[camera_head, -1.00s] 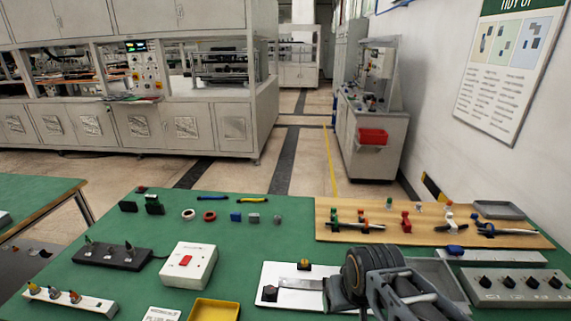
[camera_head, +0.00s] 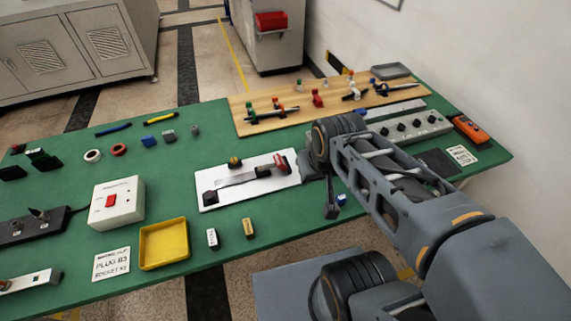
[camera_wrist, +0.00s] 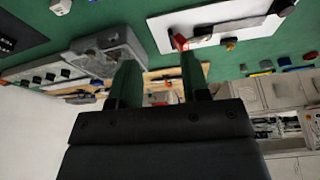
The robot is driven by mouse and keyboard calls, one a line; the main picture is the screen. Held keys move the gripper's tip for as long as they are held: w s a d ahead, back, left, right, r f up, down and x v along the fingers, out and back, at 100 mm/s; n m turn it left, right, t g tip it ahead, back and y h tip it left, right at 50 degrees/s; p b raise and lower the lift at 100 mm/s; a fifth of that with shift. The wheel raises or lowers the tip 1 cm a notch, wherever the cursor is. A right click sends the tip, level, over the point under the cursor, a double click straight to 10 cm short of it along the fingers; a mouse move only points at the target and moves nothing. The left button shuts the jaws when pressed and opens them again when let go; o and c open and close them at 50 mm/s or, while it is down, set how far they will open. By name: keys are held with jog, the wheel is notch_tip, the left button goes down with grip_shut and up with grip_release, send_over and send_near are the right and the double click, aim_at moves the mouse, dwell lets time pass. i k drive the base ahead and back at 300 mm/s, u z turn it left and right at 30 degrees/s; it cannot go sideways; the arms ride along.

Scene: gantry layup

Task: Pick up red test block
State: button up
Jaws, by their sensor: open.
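No thing is clearly the red test block. Other red parts are a tape ring (camera_head: 119,149), a switch (camera_head: 110,200) on a white box and a handle (camera_head: 281,165) on a white plate. My gripper (camera_wrist: 157,65) is open and empty in the wrist view, its two fingers apart. The red handle (camera_wrist: 180,42) shows near one fingertip there, but I cannot tell whether they are apart in depth. In the head view my arm hides part of the table.
A wooden board (camera_head: 245,121) with clamps lies at the back right. A grey knob box (camera_head: 415,127) lies behind my arm. The table's middle left has free room.

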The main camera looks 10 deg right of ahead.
aim_at(280, 162)
jog(key=u, duration=0.65)
jog(key=k, duration=0.6)
jog(key=u, duration=1.3)
jog(key=i, duration=0.95)
jog(key=z, duration=0.6)
